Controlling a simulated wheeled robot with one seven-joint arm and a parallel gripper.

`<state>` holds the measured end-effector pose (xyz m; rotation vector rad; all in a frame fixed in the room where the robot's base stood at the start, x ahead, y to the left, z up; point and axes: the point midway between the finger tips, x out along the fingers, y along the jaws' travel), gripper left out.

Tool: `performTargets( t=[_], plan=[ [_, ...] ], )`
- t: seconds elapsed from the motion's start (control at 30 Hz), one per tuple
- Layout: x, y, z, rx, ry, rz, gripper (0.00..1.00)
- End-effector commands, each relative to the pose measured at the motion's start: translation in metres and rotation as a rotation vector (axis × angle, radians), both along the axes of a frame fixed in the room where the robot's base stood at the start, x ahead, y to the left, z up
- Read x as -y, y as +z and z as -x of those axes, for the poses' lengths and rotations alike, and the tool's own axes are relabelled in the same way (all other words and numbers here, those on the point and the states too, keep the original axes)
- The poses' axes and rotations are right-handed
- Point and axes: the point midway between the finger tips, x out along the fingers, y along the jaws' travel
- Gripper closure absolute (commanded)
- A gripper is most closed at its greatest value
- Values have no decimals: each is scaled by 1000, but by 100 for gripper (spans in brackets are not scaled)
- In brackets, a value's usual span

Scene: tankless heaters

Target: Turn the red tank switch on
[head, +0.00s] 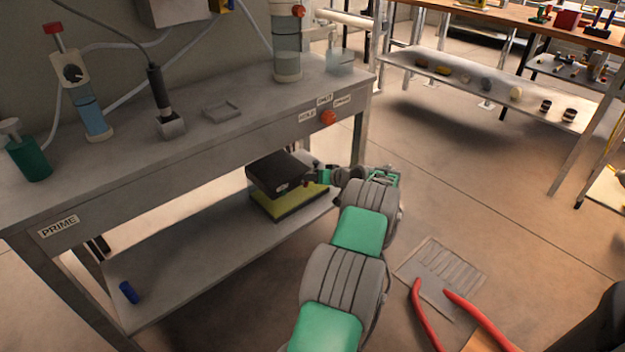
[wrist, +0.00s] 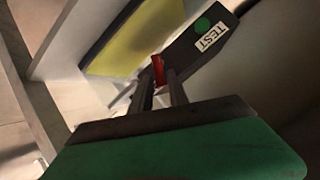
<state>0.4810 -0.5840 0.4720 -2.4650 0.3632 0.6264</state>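A dark box (head: 278,170) sits on a yellow-green block (head: 290,203) on the lower shelf. In the wrist view the dark box (wrist: 190,50) carries a TEST label (wrist: 211,36), a round green button (wrist: 201,25) and a small red switch lever (wrist: 158,70). My gripper (head: 308,181) reaches the box's right side in the head view. In the wrist view my gripper (wrist: 160,78) has its two fingers apart, with the red lever between their tips. I cannot tell whether either finger touches it. The lever's base is partly hidden.
The grey bench top (head: 210,130) overhangs the shelf (head: 200,255). A red knob (head: 328,117) is on the bench's front edge, above my wrist. A blue cylinder (head: 129,292) lies on the shelf. Red-handled pliers (head: 425,315) are at the lower right.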

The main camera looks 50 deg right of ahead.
Motion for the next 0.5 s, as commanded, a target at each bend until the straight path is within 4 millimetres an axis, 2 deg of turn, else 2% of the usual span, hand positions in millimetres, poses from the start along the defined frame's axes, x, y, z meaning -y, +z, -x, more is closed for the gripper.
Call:
performTargets(
  t=[0.03, 0.17, 0.4, 0.5],
  plan=[
    [0, 0, 0, -1, 0, 0, 74],
    [-1, -1, 0, 0, 1, -2, 64],
    [-1, 0, 1, -1, 1, -2, 64],
    [-1, 7, 9, -1, -2, -3, 64]
  ],
)
